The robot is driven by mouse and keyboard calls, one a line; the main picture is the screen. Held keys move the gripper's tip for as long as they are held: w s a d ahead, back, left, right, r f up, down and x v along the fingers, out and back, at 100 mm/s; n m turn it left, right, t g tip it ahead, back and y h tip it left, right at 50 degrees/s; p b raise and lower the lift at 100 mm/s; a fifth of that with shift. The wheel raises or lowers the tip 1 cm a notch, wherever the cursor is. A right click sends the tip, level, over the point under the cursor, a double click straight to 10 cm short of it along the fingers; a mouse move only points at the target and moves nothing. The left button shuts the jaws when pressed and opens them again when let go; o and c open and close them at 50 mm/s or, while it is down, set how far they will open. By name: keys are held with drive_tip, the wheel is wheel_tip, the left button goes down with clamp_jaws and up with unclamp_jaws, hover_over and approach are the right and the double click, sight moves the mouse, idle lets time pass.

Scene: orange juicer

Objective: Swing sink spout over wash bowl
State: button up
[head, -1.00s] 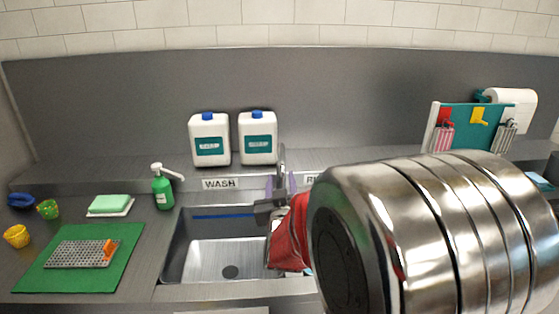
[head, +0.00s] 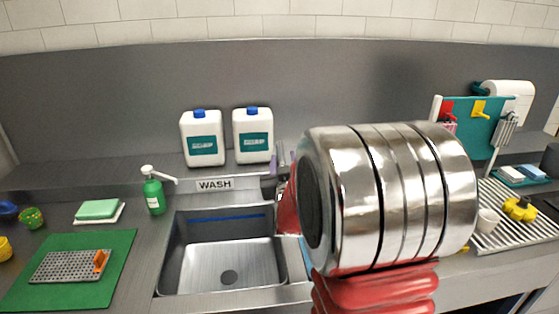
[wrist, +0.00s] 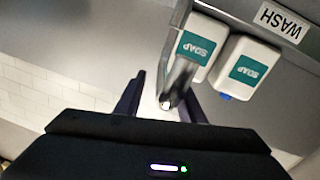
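The wash bowl (head: 224,262) is the empty steel basin below the WASH label, left of my arm in the head view. In the wrist view the grey metal spout (wrist: 179,80) shows between my fingers, its round end close to the right finger. Whether it touches a finger I cannot tell. My gripper (wrist: 160,88) is open, with its two dark fingers apart. In the head view my arm hides most of the spout and gripper, so the spout's position over the sink is unclear there.
Two white soap jugs (head: 202,139) stand on the ledge behind the sink. A green pump bottle (head: 153,193) stands left of the bowl. A green mat with a grater (head: 70,267) lies farther left. A drying rack (head: 510,225) with cups is at right.

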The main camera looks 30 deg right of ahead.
drive_tip(key=shift+w+a, duration=0.1)
drive_tip(key=shift+a, duration=0.05)
drive_tip(key=shift+c, duration=0.2)
drive_tip(key=shift+a, duration=0.1)
drive_tip(key=c, duration=0.4)
clamp_jaws()
drive_tip(key=shift+d, duration=0.2)
drive_tip(key=shift+a, duration=0.15)
